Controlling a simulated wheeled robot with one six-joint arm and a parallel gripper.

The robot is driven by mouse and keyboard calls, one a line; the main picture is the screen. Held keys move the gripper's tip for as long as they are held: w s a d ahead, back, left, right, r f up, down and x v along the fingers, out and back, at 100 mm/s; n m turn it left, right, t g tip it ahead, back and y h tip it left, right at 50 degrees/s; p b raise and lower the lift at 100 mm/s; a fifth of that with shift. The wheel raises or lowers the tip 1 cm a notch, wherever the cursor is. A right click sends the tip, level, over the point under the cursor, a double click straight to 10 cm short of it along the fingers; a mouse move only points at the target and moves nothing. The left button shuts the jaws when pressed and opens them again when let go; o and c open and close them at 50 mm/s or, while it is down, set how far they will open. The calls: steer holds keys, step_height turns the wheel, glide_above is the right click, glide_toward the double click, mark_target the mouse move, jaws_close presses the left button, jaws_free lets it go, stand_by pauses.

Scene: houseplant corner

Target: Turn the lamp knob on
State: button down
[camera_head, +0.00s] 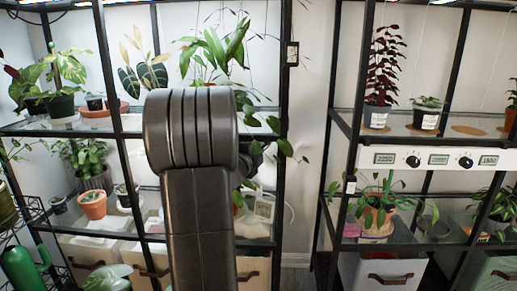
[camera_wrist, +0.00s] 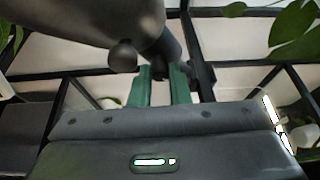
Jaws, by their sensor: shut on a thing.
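In the wrist view my gripper (camera_wrist: 160,72) has two green fingers pointing up and away from me. They are closed on a small dark part between their tips, which looks like the lamp knob but is mostly hidden. Just above the tips is a smooth dark grey rounded body (camera_wrist: 100,18), which looks like the lamp, with a short dark stub (camera_wrist: 123,55) under it. In the head view my own arm covers the middle of the picture and hides the fingers and the part they hold.
Black-framed plant shelves (camera_head: 105,70) stand on the left and more (camera_head: 350,125) on the right. A white panel (camera_head: 425,158) with two black dials and several displays hangs on the right shelf. Potted plants and a terracotta pot (camera_head: 93,207) crowd the shelves. A gap separates the shelves.

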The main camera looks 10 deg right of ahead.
steer(key=shift+r, duration=0.15)
steer(key=c, duration=1.4)
jaws_free()
steer(key=shift+o, duration=0.2)
steer(key=p+v, duration=0.2)
steer(key=v, duration=1.1)
steer(key=shift+s+a, duration=0.25)
steer(key=shift+s, duration=0.05)
